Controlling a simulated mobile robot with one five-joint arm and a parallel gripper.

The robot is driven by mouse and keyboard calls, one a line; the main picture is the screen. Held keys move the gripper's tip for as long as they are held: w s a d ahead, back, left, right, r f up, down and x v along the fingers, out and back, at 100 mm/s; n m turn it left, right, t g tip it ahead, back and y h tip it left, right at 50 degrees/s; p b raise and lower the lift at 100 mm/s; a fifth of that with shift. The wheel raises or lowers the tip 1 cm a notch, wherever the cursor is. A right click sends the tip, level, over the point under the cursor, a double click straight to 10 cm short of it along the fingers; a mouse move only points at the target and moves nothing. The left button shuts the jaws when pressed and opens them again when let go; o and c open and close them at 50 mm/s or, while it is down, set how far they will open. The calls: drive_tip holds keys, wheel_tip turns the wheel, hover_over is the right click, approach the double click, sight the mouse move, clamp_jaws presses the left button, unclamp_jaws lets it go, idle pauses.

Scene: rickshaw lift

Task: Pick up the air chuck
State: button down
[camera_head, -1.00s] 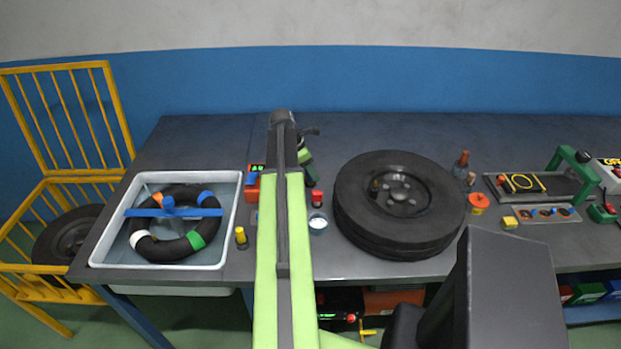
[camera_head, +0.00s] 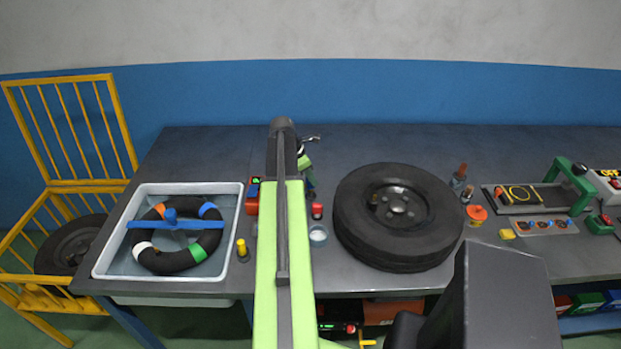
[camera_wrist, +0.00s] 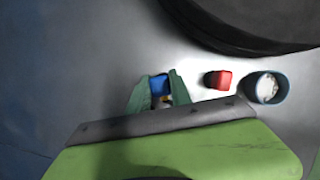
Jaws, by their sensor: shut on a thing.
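My gripper (camera_wrist: 158,93) shows in the wrist view with its green fingers on both sides of a small blue piece (camera_wrist: 159,85), shut on it. I take this piece to be the air chuck; a bit of yellow shows below it, and the rest is hidden by the fingers and wrist. In the head view my arm reaches over the bench and covers most of the gripper, left of the tyre (camera_head: 397,215). I cannot tell whether the piece is clear of the bench.
A red cap (camera_wrist: 218,80) and a blue-rimmed cup (camera_wrist: 267,88) stand close by the gripper. The tyre (camera_wrist: 250,25) is near too. A white water tub (camera_head: 234,245) and a yellow-capped item (camera_head: 242,249) lie left of the arm. The bench behind the tyre is clear.

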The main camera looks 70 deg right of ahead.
wheel_tip(320, 180, up, 3)
drive_tip(key=shift+f+p, duration=0.2)
drive_tip(key=shift+p, duration=0.55)
drive_tip(key=s+a+r+p, duration=0.6)
drive_tip(key=a, duration=0.3)
drive_tip(key=shift+s+a, duration=0.25)
drive_tip(key=shift+s, duration=0.15)
